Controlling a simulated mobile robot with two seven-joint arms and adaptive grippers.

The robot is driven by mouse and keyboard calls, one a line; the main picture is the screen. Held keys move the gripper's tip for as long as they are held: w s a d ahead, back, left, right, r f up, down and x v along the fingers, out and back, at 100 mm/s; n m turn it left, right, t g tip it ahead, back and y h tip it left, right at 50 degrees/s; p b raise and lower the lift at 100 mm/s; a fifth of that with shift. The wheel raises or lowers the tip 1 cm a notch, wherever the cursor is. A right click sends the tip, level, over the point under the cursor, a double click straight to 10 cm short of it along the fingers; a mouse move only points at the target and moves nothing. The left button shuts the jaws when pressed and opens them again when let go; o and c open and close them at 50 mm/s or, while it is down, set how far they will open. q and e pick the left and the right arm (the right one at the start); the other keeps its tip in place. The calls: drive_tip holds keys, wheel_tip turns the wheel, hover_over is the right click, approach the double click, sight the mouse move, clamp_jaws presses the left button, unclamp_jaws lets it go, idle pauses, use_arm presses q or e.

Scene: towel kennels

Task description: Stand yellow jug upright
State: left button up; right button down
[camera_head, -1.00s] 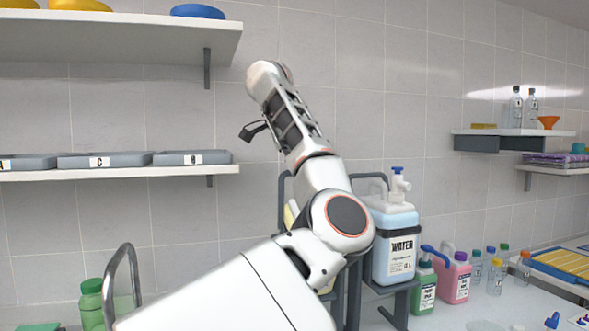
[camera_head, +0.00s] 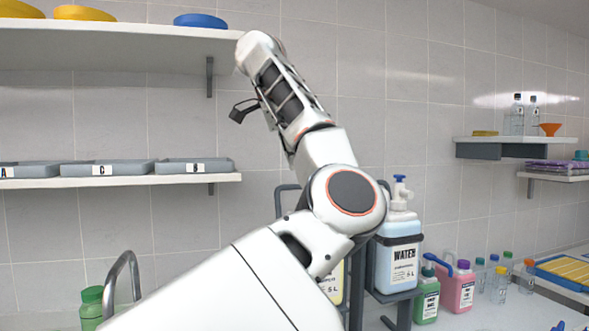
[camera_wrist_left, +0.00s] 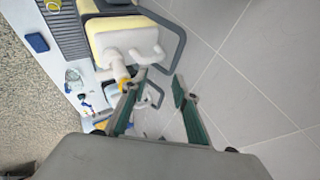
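The yellow jug (camera_head: 335,284) stands in a dark rack in the head view, mostly hidden behind my left arm; only a pale yellow strip with a "5 L" label shows. In the left wrist view, a pale yellow jug with a white top (camera_wrist_left: 128,42) is within a grey rack bar, beyond the fingers. Its tilt is hard to judge. My left gripper (camera_wrist_left: 157,84) is open, its two green-padded fingers apart, with no object clearly held. In the head view my left arm rises in front of the rack. My right gripper is not in view.
A water jug (camera_head: 402,262) stands in the rack at the right. Green (camera_head: 426,300) and pink (camera_head: 459,290) bottles stand beside it. A wall shelf (camera_head: 120,181) with grey trays is at the left. A metal tap (camera_head: 124,268) and a green bottle (camera_head: 91,307) are below.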

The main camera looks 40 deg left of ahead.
use_arm(q)
drive_tip(key=v, duration=0.4)
drive_tip(key=shift+r, duration=0.1)
drive_tip(key=shift+s, duration=0.1)
idle(0.4)
